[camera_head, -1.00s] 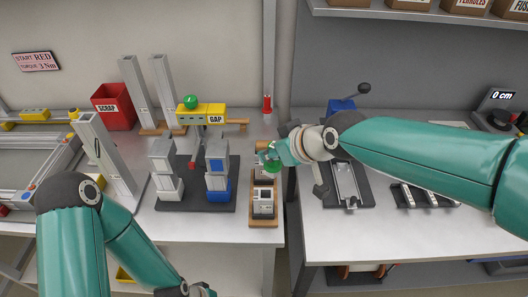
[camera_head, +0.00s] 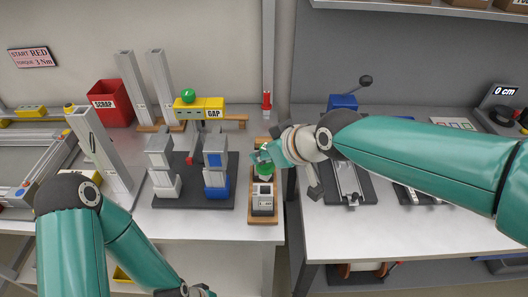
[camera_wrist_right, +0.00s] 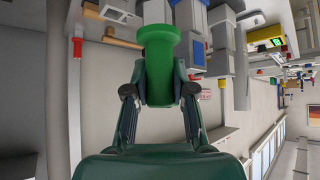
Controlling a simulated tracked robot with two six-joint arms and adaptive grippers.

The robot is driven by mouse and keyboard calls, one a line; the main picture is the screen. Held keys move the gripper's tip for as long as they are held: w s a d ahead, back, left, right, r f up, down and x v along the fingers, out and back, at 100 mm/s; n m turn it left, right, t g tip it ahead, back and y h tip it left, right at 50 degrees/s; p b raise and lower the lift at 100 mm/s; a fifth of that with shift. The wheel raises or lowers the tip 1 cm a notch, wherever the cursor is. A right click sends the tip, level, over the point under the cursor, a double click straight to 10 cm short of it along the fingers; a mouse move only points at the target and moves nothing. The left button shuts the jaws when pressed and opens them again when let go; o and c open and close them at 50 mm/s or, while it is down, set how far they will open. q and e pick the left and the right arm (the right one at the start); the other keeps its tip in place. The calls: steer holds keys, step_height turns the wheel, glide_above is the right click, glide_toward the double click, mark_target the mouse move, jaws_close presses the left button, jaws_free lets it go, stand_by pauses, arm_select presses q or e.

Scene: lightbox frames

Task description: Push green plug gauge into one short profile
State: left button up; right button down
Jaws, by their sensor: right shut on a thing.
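My right gripper (camera_head: 268,156) is shut on the green plug gauge (camera_head: 264,167) above the wooden tray (camera_head: 281,214). In the right wrist view the gauge (camera_wrist_right: 159,62) stands between the two fingers, its wide flanged end pointing away from the gripper. A grey short profile (camera_head: 262,201) stands in the front of the tray. Another pale profile lies behind it, mostly hidden under the gauge and gripper. A grey profile (camera_wrist_right: 157,11) shows just beyond the gauge's end in the wrist view. I cannot tell whether the gauge touches it.
Left of the tray, a dark plate (camera_head: 207,205) carries grey and blue blocks. A yellow GAP gauge (camera_head: 213,108) with a green ball stands behind. A red scrap bin (camera_head: 110,103) is at the back left. A clamp fixture (camera_head: 349,185) stands on the right bench.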

mark_target(269, 167)
steer(key=shift+f+b, duration=1.4)
steer(key=shift+f, duration=0.5)
steer(key=shift+b, duration=0.45)
stand_by(0.4)
steer(key=shift+f+b, duration=0.65)
steer(key=shift+r, duration=0.35)
stand_by(0.6)
stand_by(1.7)
steer(key=shift+f+b, duration=0.3)
steer(key=shift+b, duration=0.25)
steer(key=shift+r, duration=0.25)
stand_by(1.2)
